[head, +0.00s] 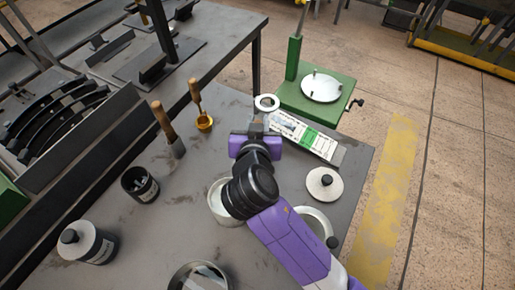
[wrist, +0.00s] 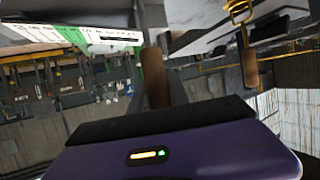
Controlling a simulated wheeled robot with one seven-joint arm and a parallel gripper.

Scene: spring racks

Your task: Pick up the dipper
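The dipper (head: 204,123) looks like a small brass cup with an upright wooden handle. It stands on the grey table, left of and beyond my gripper (head: 257,130) in the head view. In the wrist view, which looks upside down, the dipper's brass cup (wrist: 239,9) is at the upper right with its wooden handle below. My gripper is over the table, apart from the dipper. Its fingers are too small to make out in the head view, and the wrist view shows mainly its purple housing (wrist: 170,155) and a dark bar. Nothing is seen held.
A wooden-handled brush (head: 175,146) stands left of the dipper. A dark cup (head: 140,184), a pale pot (head: 219,203) and a lidded jar (head: 86,243) stand nearer. A green-and-white box (head: 300,135), a white ring (head: 267,103) and a knobbed lid (head: 324,184) lie right of the dipper.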

